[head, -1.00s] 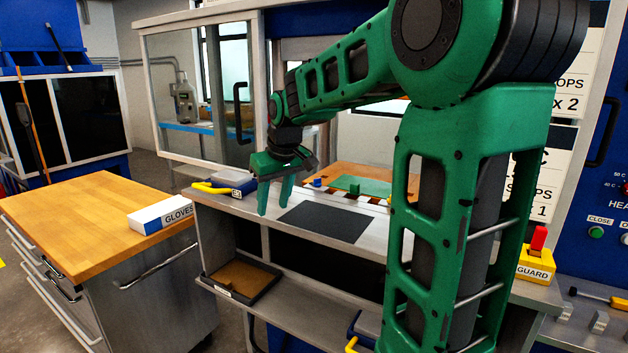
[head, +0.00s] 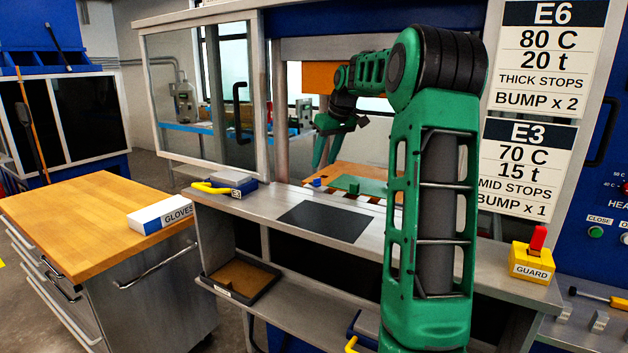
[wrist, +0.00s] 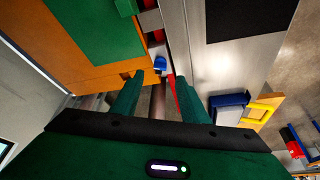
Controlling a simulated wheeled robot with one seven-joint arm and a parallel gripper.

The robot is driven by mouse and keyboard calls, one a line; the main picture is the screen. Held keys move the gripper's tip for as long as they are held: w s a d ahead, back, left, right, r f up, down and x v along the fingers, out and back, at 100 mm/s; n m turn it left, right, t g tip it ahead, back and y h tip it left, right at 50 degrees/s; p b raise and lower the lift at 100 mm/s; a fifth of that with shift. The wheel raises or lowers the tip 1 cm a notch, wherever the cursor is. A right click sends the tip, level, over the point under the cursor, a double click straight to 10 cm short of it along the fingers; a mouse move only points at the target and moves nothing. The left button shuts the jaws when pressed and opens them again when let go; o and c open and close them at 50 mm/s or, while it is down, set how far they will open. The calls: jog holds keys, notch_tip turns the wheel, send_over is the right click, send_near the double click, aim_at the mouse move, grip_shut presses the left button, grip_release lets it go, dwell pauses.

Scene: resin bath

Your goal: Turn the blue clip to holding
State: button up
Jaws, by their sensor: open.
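The blue clip (head: 317,182) is a small blue block at the left end of the striped strip, by the front edge of the orange board. It also shows in the wrist view (wrist: 160,63), just beyond the gap between my fingertips. My gripper (head: 326,152) is open and empty, pointing down, above and slightly behind the clip in the head view. In the wrist view my gripper (wrist: 158,82) has both green fingers apart with nothing between them. I cannot tell which position the clip is turned to.
A green plate (head: 362,186) lies on the orange board (head: 345,169). A dark mat (head: 325,221) lies on the grey counter (head: 262,205). A blue tool with a yellow handle (head: 212,188) lies at the counter's left. A glass panel (head: 208,95) stands left of the opening.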

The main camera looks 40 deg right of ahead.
aim_at(318, 179)
jog(key=x, duration=0.8)
